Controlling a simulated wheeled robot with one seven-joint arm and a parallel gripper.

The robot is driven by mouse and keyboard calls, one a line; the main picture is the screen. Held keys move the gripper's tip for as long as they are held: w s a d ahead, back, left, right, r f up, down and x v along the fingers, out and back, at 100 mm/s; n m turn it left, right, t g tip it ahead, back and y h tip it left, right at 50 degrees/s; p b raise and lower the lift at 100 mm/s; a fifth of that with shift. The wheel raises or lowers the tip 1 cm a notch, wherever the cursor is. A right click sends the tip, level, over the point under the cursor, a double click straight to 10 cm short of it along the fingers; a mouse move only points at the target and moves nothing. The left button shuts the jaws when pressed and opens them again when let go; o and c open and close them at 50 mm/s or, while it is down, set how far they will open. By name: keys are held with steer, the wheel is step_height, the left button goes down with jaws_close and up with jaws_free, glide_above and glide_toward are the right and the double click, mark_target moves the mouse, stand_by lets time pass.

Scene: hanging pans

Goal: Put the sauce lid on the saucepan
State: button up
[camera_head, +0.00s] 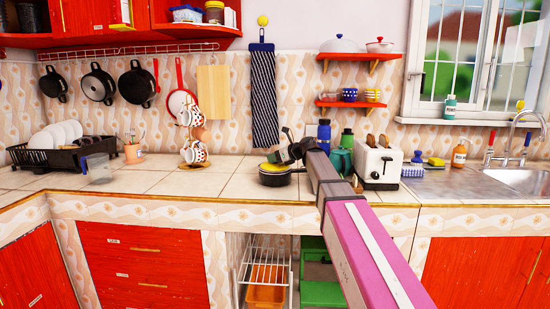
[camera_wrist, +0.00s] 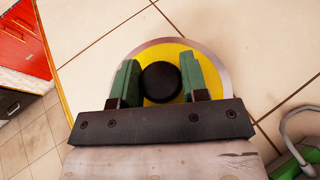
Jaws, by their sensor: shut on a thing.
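The yellow lid (camera_head: 271,167) shows just above the small black saucepan (camera_head: 274,179) on the counter. In the wrist view the lid (camera_wrist: 186,54) has a pale grey rim and a round black knob (camera_wrist: 161,82). My gripper (camera_wrist: 162,76) has its green fingers on both sides of the knob and is shut on it. In the head view my gripper (camera_head: 284,151) is over the pan. The pan is hidden beneath the lid in the wrist view. I cannot tell whether the lid touches the pan's rim.
A white toaster (camera_head: 378,165) and blue and green bottles (camera_head: 324,136) stand right of the pan. A cup rack (camera_head: 193,140) stands to the left. The counter (camera_head: 225,180) is clear between rack and pan. The sink (camera_head: 515,180) is far right.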

steer(key=shift+f, duration=0.35)
stand_by(0.5)
steer(key=o, duration=1.2)
steer(key=shift+d, duration=0.1)
steer(key=v, duration=1)
steer(key=r, duration=0.6)
steer(key=shift+s+d+r, duration=0.2)
steer(key=shift+s, duration=0.05)
steer(key=shift+s, duration=0.1)
